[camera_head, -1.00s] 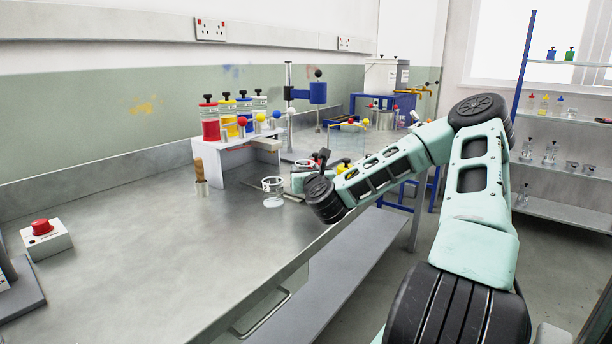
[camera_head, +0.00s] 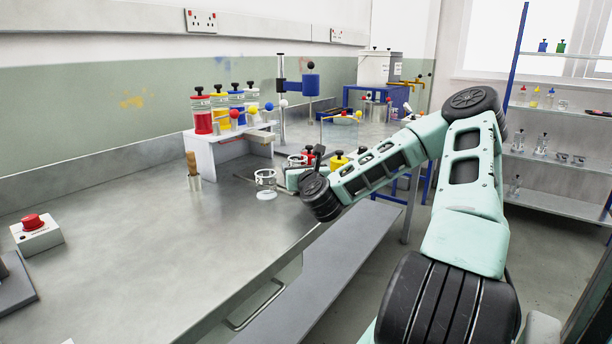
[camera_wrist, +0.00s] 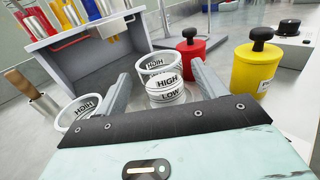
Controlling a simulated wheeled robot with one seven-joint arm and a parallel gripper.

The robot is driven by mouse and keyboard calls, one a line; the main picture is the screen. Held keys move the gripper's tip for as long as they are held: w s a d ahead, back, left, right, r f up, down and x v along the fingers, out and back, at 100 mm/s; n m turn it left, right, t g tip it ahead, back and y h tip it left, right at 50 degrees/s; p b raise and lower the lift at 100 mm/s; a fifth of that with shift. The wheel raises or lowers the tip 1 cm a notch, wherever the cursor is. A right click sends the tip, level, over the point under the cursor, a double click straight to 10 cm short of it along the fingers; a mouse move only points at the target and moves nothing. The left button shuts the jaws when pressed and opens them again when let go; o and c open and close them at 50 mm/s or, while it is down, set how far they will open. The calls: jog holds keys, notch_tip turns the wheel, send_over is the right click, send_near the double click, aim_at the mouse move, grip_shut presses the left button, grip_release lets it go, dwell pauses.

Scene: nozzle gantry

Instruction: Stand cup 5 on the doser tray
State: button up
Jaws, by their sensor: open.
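My gripper (camera_wrist: 162,80) is open in the wrist view, low over the bench. A clear cup with a white band marked HIGH and LOW (camera_wrist: 167,90) stands upright between its fingers. A second such cup (camera_wrist: 152,64) is just beyond, and a third (camera_wrist: 75,114) is outside the left finger. No number shows, so I cannot tell which is cup 5. In the head view one clear cup (camera_head: 266,184) stands left of my gripper, whose fingers are largely hidden. The white doser stand (camera_head: 205,155) carries several colored bottles; it also shows in the wrist view (camera_wrist: 85,62). I cannot make out its tray clearly.
Right of the gripper stand a red pot (camera_wrist: 190,58) and a yellow pot (camera_wrist: 251,72) with black knobs. A wooden-handled tool in a metal holder (camera_head: 194,172) stands left of the cup. A red button box (camera_head: 36,233) is at far left. The bench front (camera_head: 150,260) is clear.

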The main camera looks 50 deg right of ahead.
jog(key=v, duration=0.1)
jog(key=p+v, duration=0.1)
jog(key=v, duration=0.3)
jog(key=shift+r+p, duration=0.35)
jog(key=s+p, duration=0.1)
jog(key=p, duration=0.3)
jog(key=shift+a, duration=0.2)
jog(key=s+a+p, duration=0.1)
jog(key=p, duration=0.2)
jog(key=p+v, duration=0.2)
jog(key=p, duration=0.1)
jog(key=shift+s+a+f+p, duration=0.2)
jog(key=shift+p, duration=0.1)
jog(key=shift+s+a+f, duration=0.15)
jog(key=shift+s, duration=0.05)
